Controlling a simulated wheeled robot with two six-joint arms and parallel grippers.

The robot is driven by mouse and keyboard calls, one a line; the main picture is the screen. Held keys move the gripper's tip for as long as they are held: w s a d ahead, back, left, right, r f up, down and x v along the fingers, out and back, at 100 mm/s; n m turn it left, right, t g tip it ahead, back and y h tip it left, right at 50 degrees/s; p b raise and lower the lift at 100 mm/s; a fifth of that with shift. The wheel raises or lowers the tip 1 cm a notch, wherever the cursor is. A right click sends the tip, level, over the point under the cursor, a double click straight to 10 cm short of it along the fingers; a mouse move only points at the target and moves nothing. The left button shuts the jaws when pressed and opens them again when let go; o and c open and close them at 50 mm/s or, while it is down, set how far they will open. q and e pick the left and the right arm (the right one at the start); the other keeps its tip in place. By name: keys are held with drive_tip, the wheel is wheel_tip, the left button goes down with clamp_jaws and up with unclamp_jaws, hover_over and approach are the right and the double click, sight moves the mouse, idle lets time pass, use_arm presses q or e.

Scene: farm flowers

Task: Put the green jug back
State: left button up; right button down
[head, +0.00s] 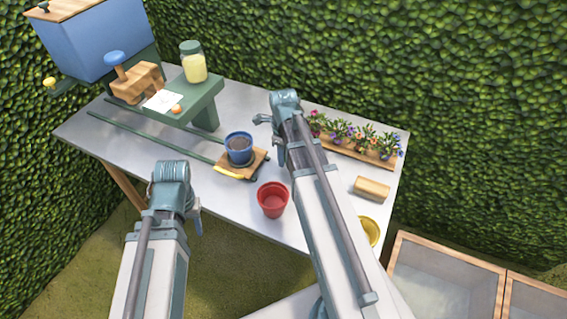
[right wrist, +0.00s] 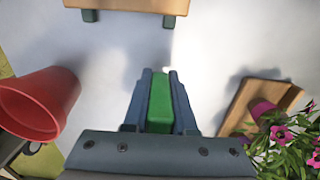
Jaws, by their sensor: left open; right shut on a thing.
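My right gripper (right wrist: 161,102) is shut on a bright green piece (right wrist: 159,104), which shows between its fingers in the right wrist view. It may be part of the green jug, but no whole jug shape is visible. In the head view the right gripper (head: 264,121) is above the table (head: 225,192), between the blue pot and the flowers, and what it holds is hidden there. My left gripper (head: 197,217) hangs near the table's front edge, apart from the objects. Its fingers are hard to make out in this view.
A blue pot (head: 239,147) sits on a small wooden cart on green rails. A red pot (head: 273,200) stands in front of it. A flower tray (head: 350,153), a wooden block (head: 371,188) and a yellow pot (head: 370,231) are at right. A green bench (head: 200,98) holds a jar (head: 193,62).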

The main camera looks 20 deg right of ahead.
drive_tip(key=shift+f, duration=0.45)
use_arm(q)
drive_tip(key=shift+f, duration=0.35)
use_arm(e)
drive_tip(key=shift+r, duration=0.1)
use_arm(q)
drive_tip(key=shift+f, duration=0.15)
use_arm(e)
drive_tip(key=c, duration=0.7)
unclamp_jaws()
